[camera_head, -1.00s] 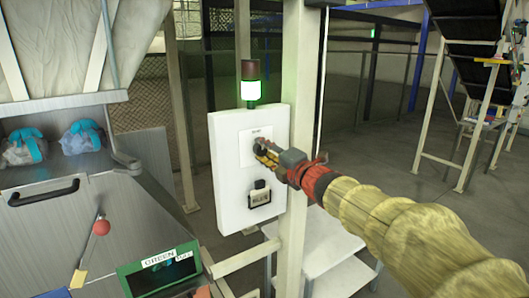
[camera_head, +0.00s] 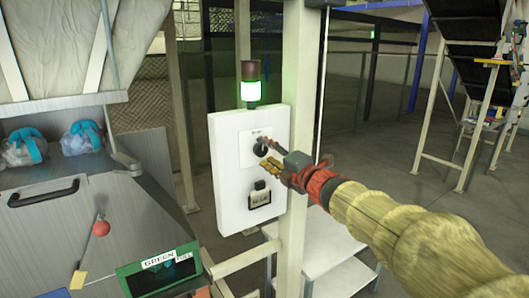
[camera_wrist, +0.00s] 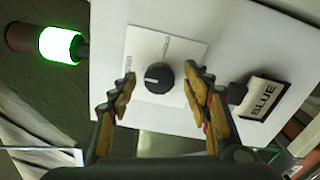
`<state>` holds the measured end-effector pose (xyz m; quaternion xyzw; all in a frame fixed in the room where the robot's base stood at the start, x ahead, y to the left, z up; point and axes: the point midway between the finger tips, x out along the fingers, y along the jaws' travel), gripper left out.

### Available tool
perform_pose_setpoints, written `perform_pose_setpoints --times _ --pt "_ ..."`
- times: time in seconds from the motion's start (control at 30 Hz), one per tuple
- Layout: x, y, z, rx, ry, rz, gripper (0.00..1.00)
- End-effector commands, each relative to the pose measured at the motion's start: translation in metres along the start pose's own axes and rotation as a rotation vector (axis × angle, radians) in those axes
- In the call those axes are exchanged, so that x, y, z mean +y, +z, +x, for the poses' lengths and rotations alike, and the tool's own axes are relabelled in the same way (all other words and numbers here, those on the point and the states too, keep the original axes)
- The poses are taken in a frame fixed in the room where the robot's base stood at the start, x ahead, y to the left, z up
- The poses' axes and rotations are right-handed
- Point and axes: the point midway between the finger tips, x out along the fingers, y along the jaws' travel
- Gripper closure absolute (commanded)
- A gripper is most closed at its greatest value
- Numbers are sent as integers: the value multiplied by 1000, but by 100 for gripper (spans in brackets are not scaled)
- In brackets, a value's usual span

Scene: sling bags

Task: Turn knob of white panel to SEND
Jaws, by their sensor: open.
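The white panel (camera_head: 228,175) is fixed to a cream post and carries a round black knob (camera_head: 260,149) on a pale label plate. In the wrist view the knob (camera_wrist: 158,78) has a white pointer line toward the picture's left; the plate's lettering is too small to read. My gripper (camera_head: 268,160) is open in front of the panel, with its fingers apart from the knob. In the wrist view my gripper (camera_wrist: 163,85) has one finger to each side of the knob, touching neither the knob nor, as far as I can tell, the panel.
A lit green lamp (camera_head: 250,90) stands on top of the panel. A small display (camera_head: 259,196) below the knob reads BLUE in the wrist view (camera_wrist: 263,98). A green-framed GREEN sign (camera_head: 160,270) is at lower left. A white table (camera_head: 325,250) stands behind the post.

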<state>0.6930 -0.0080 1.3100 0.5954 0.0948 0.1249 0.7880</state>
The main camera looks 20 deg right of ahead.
Motion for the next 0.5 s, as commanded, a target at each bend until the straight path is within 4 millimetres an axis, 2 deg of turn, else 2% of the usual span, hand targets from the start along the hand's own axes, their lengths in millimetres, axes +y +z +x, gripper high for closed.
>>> perform_pose_setpoints --times 0.3,0.5 --pt "1 1 -66 -4 0 -2 51" --pt "0 1 -93 -3 -1 -1 51"
